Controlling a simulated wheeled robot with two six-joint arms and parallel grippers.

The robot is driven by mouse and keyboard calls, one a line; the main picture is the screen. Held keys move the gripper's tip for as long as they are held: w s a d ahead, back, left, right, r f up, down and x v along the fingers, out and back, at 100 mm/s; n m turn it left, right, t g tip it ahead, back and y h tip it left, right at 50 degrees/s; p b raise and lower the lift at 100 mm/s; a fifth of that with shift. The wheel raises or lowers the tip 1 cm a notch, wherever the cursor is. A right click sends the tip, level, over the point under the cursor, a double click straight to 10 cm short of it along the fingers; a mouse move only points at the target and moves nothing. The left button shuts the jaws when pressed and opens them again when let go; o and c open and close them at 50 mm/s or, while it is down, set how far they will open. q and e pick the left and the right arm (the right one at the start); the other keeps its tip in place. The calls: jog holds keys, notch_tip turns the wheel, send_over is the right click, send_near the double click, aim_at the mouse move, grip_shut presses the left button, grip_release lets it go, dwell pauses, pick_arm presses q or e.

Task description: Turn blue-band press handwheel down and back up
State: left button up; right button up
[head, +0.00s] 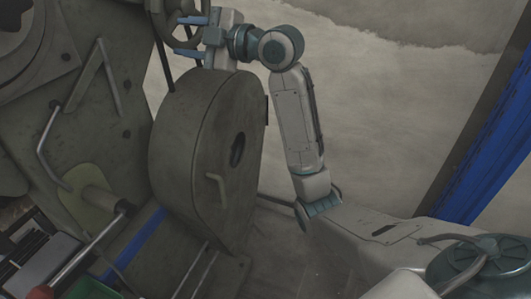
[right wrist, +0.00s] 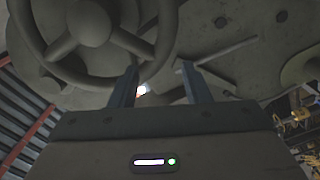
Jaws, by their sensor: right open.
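The press's handwheel (head: 168,38) is cut off by the top edge of the head view. In the right wrist view the grey handwheel (right wrist: 92,22) fills the upper left, with its hub, spokes and curved rim. My right gripper (head: 179,36) is at the wheel's right side, its two blue fingers apart. In the right wrist view the open fingers (right wrist: 158,72) point up toward the lower right of the rim; I cannot tell whether they touch it. A blue band (head: 137,243) runs along the press's lower part. My left gripper is not in view.
A large grey rounded housing (head: 180,130) with a small handle stands below my right gripper. A lever with a red knob (head: 40,292) is at the lower left. A blue post (head: 495,140) rises at the right.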

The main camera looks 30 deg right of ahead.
aim_at(160, 0)
jog(key=r+m+p, duration=0.4)
jog(key=m+p, duration=0.1)
jog(key=r+m+p, duration=0.2)
jog(key=m+p, duration=0.1)
jog(key=shift+s+a+r, duration=0.25)
jog(key=shift+r, duration=0.15)
notch_tip(160, 0, up, 4)
jog(key=w+d+m+p, duration=0.1)
jog(key=d+m+p, duration=0.1)
jog(key=m+p, duration=0.4)
jog(key=s+d+m+b, duration=0.1)
jog(key=s+d+b, duration=0.4)
jog(key=s+d, duration=0.25)
jog(key=w+d+f+m+h+b, duration=0.1)
jog(key=w+d+f+m+h, duration=0.15)
jog(key=f, duration=0.55)
jog(key=w+d+f+m+h+b, duration=0.1)
jog(key=w+f, duration=0.3)
jog(key=f, duration=0.3)
jog(key=w+d+f+m+h, duration=0.1)
jog(key=w+d+f+h, duration=0.15)
jog(key=f, duration=0.55)
jog(key=d+f+m+g+h+b, duration=0.1)
jog(key=f, duration=1.4)
jog(key=s+d+f+m+g+h+b, duration=0.1)
jog(key=d+f, duration=0.1)
jog(key=f, duration=1.3)
jog(key=shift+d+g+h+b, duration=0.15)
jog(key=shift+g+h+b, duration=0.25)
